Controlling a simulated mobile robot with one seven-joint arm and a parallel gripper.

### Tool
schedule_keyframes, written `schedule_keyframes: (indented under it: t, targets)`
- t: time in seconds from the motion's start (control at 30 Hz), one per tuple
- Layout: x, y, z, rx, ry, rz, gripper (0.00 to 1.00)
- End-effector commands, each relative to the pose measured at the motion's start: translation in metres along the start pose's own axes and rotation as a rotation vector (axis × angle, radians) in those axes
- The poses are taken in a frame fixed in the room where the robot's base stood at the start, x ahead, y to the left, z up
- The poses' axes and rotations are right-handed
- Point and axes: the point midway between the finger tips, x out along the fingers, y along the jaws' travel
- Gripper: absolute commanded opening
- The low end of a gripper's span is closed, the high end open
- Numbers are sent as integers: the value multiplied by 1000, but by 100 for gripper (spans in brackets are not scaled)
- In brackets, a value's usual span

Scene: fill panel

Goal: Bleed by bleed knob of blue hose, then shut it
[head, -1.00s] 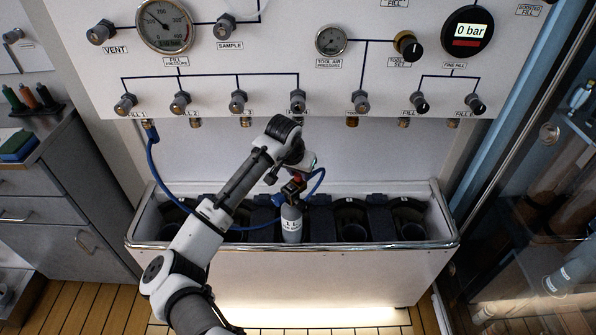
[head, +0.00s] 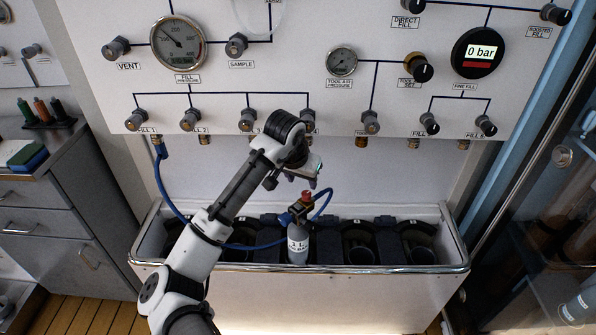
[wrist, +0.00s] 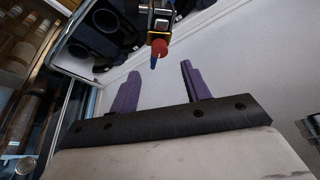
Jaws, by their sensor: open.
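The blue hose (head: 172,200) hangs from the fitting under FILL 1, passes behind my arm and loops at the grey 1 L bottle (head: 298,245). The bottle stands upright in the trough. A red knob (head: 306,197) sits on the dark fitting at its top; I cannot tell whether it is the bleed knob. In the wrist view the red knob (wrist: 159,48) is beyond my fingertips, with a short blue part beside it. My gripper (wrist: 159,80) is open, its purple fingers apart and empty. In the head view my gripper (head: 298,176) is above the red knob, not touching it.
The trough (head: 365,270) has several dark round holders beside the bottle. The panel above carries valve knobs and gauges; the FILL gauge (head: 178,42) has a needle and the digital display (head: 480,53) reads 0 bar. A glass cabinet stands at the right.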

Motion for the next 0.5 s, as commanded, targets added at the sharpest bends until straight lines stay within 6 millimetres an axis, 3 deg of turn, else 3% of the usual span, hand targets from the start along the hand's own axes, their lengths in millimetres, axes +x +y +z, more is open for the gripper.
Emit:
schedule_keyframes:
  t: [0.2,0.5]
  targets:
    - [-42,1,0,3,0,0,47]
    - [-62,0,0,1,-1,0,47]
